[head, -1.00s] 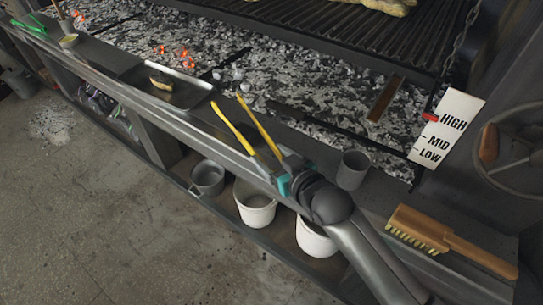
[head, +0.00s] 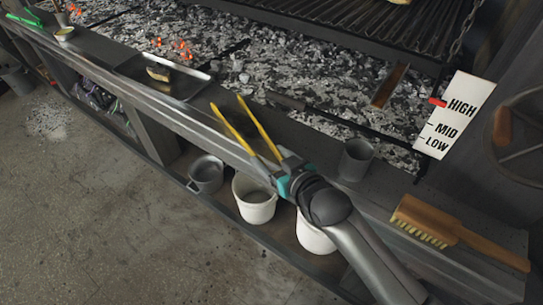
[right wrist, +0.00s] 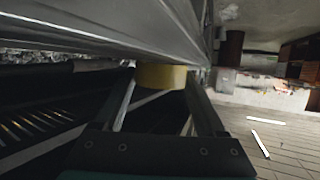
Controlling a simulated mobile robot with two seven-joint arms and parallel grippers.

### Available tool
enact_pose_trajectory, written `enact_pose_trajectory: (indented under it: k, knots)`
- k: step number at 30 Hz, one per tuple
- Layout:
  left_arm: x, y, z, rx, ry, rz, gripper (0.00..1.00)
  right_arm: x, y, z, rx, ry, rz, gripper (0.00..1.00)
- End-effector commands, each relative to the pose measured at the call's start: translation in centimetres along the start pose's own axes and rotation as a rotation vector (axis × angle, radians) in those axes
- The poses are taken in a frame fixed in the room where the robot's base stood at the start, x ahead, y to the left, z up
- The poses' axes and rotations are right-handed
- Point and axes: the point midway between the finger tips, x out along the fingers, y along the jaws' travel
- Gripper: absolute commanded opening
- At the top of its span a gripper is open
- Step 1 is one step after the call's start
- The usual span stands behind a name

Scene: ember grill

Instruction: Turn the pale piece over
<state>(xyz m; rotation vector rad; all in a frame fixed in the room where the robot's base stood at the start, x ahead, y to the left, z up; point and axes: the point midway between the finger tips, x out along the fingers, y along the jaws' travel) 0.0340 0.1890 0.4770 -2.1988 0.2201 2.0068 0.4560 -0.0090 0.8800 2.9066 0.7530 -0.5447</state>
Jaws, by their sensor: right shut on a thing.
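My right gripper (head: 280,168) is at the front ledge, shut on yellow-armed tongs (head: 233,122). The two tong arms are spread apart and point up and left, with nothing seen between them. In the right wrist view a yellow part (right wrist: 160,76) sits between the fingers (right wrist: 160,95). A pale piece (head: 399,1) on the grate is cut off by the top edge of the head view. Another small pale piece with a dark side (head: 158,74) lies in the tray (head: 190,88), apart from the tongs. My left gripper is not in view.
The grate (head: 345,30) lies behind a bed of coals (head: 300,75). A grey cup (head: 355,160) and a wooden brush (head: 455,235) rest on the ledge. White pots (head: 254,205) stand on the shelf below. A HIGH/MID/LOW sign (head: 452,115) is at right.

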Motion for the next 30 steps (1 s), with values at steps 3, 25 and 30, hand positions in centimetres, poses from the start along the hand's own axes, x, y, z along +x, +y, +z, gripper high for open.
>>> enact_pose_trajectory:
  k: [3, 25, 30]
  knots:
    - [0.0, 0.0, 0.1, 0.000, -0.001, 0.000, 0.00, 0.0, 0.0, -0.1, 0.000, 0.001, 0.000, 0.83]
    - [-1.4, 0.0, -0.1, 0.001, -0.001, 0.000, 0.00, -4.1, 0.0, 0.0, 0.000, -0.004, 0.000, 1.00]
    - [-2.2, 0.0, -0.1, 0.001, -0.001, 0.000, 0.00, -7.4, 0.0, 0.0, -0.001, -0.005, 0.000, 1.00]
